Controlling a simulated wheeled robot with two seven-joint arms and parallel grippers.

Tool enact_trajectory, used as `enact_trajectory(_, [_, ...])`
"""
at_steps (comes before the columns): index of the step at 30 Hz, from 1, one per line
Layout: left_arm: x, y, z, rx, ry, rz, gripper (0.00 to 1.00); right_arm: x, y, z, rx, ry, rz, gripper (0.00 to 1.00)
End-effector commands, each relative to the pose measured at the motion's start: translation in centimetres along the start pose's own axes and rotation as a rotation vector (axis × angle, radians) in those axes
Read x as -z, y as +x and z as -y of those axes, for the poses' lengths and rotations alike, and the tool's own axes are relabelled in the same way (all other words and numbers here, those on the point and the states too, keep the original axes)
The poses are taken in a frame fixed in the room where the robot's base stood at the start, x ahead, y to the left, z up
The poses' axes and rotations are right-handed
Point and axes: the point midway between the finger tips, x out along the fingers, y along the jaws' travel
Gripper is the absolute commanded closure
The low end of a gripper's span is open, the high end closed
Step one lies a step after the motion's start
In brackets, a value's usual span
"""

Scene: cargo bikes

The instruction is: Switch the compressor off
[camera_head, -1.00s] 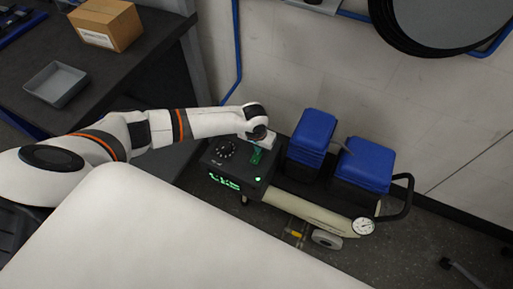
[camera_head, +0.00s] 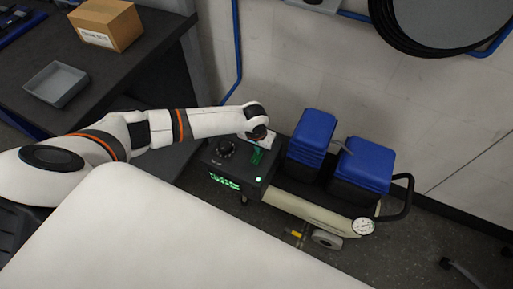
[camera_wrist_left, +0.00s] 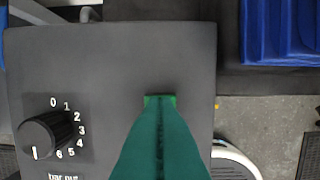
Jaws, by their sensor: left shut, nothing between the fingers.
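The compressor's dark control box (camera_head: 214,161) stands on the floor by the wall, with a round knob (camera_head: 225,148) on its top, a lit green display (camera_head: 225,182) and a lit green lamp (camera_head: 258,180) on its front. In the left wrist view the knob (camera_wrist_left: 45,135) has a scale from 0 to 6. A small green switch (camera_wrist_left: 170,100) on the top face is mostly hidden by my fingertips. My left gripper (camera_head: 256,158) has green fingers, shut and empty, pointing down at the switch; I cannot tell whether they touch it. My right gripper is not in view.
Two blue-topped units (camera_head: 312,130) and a cream tank (camera_head: 310,214) with a gauge (camera_head: 363,226) and black handle sit right of the box. A dark bench (camera_head: 110,75) with a carton (camera_head: 105,22) and grey tray (camera_head: 56,83) is at left. A hose reel hangs upper right.

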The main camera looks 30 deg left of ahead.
Motion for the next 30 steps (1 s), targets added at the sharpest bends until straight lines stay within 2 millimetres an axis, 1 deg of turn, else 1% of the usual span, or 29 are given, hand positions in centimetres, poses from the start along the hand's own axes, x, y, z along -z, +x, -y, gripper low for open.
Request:
enact_trajectory(12, [0.01, 0.04, 0.00, 0.000, 0.000, 0.000, 1.00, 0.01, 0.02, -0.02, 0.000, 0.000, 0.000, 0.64])
enact_trajectory(30, [0.13, 0.90, -0.01, 0.000, 0.000, 0.000, 1.00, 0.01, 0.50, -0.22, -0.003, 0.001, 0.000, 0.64])
